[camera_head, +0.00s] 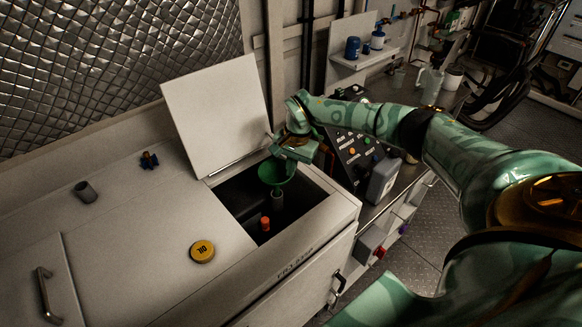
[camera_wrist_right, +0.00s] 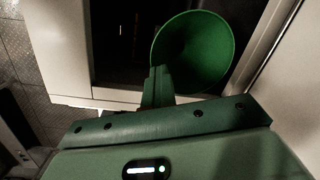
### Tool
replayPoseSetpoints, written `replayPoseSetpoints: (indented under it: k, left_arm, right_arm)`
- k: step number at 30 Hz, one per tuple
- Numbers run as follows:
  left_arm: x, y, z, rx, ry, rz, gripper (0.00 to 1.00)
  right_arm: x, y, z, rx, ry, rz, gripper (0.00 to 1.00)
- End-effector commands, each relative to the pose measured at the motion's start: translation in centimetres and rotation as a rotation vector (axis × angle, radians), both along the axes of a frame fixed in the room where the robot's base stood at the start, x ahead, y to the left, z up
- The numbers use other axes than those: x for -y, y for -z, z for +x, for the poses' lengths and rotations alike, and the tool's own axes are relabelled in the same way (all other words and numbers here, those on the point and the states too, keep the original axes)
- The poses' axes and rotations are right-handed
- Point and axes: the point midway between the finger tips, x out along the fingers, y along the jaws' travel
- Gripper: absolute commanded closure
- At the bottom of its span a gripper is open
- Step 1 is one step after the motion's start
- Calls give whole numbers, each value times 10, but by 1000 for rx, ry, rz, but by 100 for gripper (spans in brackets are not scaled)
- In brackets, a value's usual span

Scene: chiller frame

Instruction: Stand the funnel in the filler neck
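The green funnel (camera_head: 272,172) is upright, wide mouth up, in the dark open bay of the white cabinet. My right gripper (camera_head: 290,158) is at the funnel's rim on the far right side. In the right wrist view the funnel (camera_wrist_right: 192,52) shows its round mouth, and my closed fingers (camera_wrist_right: 157,85) meet its edge. A grey-green tube (camera_head: 277,199), apparently the filler neck, stands below the funnel. I cannot tell whether the spout is inside it or above it. My left gripper is not in view.
The bay's lid (camera_head: 217,115) stands open behind it. An orange-red fitting (camera_head: 265,223) is inside the bay. A grey jug (camera_head: 383,180) stands right of the bay.

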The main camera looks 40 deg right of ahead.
Motion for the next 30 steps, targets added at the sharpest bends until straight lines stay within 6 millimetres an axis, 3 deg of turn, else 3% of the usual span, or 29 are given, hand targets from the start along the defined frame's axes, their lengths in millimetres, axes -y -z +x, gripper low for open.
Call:
replayPoseSetpoints:
  k: [30]
  left_arm:
    - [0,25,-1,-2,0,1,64]
  right_arm:
    - [0,32,0,0,0,1,100]
